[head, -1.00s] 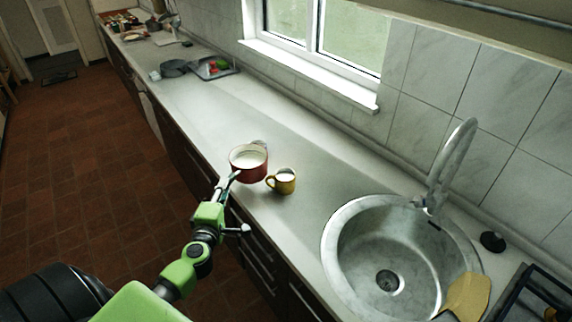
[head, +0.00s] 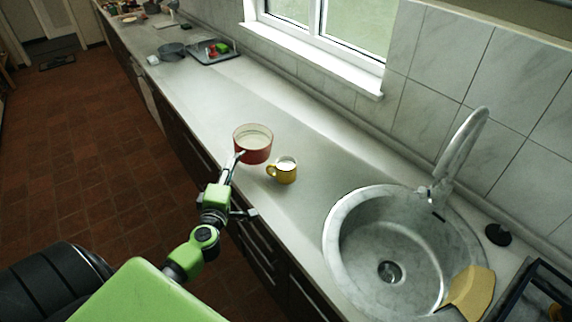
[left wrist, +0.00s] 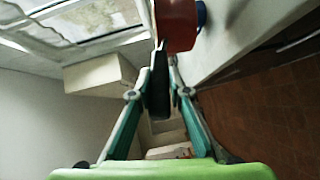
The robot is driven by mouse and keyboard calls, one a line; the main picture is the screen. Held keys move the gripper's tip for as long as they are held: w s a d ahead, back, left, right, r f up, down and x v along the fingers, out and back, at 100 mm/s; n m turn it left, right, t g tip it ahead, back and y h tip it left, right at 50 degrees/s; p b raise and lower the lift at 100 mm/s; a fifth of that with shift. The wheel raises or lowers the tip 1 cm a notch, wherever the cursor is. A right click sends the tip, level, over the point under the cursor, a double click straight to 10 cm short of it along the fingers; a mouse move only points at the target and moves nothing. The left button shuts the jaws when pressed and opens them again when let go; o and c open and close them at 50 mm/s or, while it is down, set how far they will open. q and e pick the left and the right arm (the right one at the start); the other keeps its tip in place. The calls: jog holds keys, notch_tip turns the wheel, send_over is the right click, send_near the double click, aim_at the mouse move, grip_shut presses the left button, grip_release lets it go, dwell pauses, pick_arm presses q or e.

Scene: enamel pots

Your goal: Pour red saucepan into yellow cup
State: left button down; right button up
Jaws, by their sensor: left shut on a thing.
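The red saucepan (head: 254,154) has pale contents and hangs near the front part of the counter. My left gripper (head: 236,166) is shut on its handle, on the near side of the pan. In the left wrist view the red pan (left wrist: 177,24) is at the top, and its dark handle (left wrist: 158,98) runs down between the fingers of my left gripper (left wrist: 160,72). The yellow cup (head: 286,174) stands upright just right of the pan, its handle to the left and pale contents inside. The pan looks roughly level. Its exact height above the counter is hard to tell. My right gripper is not visible.
A round sink (head: 350,248) with a tall tap (head: 462,150) lies to the right, with a yellow-tan piece (head: 470,290) on its rim. A tray (head: 214,54) and a grey pot (head: 172,51) stand farther back. The counter (head: 215,100) between is clear.

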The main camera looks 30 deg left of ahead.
pick_arm(q)
jog(key=d+m, duration=0.1)
jog(key=d+r+m+b, duration=0.2)
jog(key=shift+w+d+t+y, duration=0.2)
jog(key=shift+w+t+y, duration=0.1)
jog(key=shift+t, duration=0.1)
